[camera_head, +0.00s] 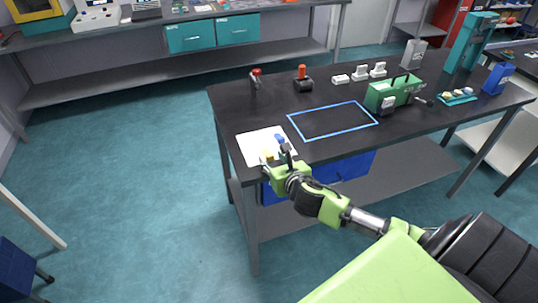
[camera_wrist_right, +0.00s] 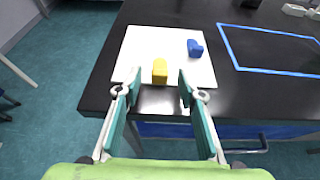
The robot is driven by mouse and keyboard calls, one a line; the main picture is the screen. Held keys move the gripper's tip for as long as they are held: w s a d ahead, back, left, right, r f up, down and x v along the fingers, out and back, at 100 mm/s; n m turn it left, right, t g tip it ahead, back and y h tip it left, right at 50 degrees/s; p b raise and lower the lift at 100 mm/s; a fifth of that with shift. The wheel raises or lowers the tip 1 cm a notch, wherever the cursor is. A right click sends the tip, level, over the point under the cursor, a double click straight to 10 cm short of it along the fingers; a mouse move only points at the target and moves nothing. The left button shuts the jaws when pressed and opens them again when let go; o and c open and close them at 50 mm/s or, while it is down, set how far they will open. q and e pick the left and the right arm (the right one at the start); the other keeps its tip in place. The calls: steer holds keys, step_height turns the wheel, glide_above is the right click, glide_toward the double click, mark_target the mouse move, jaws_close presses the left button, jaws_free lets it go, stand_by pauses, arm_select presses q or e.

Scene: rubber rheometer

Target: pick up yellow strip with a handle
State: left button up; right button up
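The yellow piece (camera_wrist_right: 160,71) lies on a white sheet (camera_wrist_right: 140,42) at the near left corner of the dark table. A blue piece (camera_wrist_right: 195,48) lies on the same sheet, behind and to the right. In the head view the yellow piece (camera_head: 268,155) is partly hidden by my right gripper (camera_head: 276,158). In the right wrist view my right gripper (camera_wrist_right: 157,88) is open and empty, its fingers apart on either side of the near end of the yellow piece. I cannot tell their height above the table. My left gripper is not in view.
A blue outlined rectangle (camera_head: 290,117) marks the table to the right of the sheet. Behind it stand a red-topped tool (camera_head: 256,77), an orange-topped tool (camera_head: 302,78) and a green machine (camera_head: 393,92). The table's front edge lies below my right gripper.

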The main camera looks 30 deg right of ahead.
steer(key=shift+w+d+f, duration=0.1)
steer(key=shift+w+f, duration=0.2)
steer(key=shift+w, duration=0.25)
steer(key=c, duration=0.8)
steer(key=shift+c, duration=0.2)
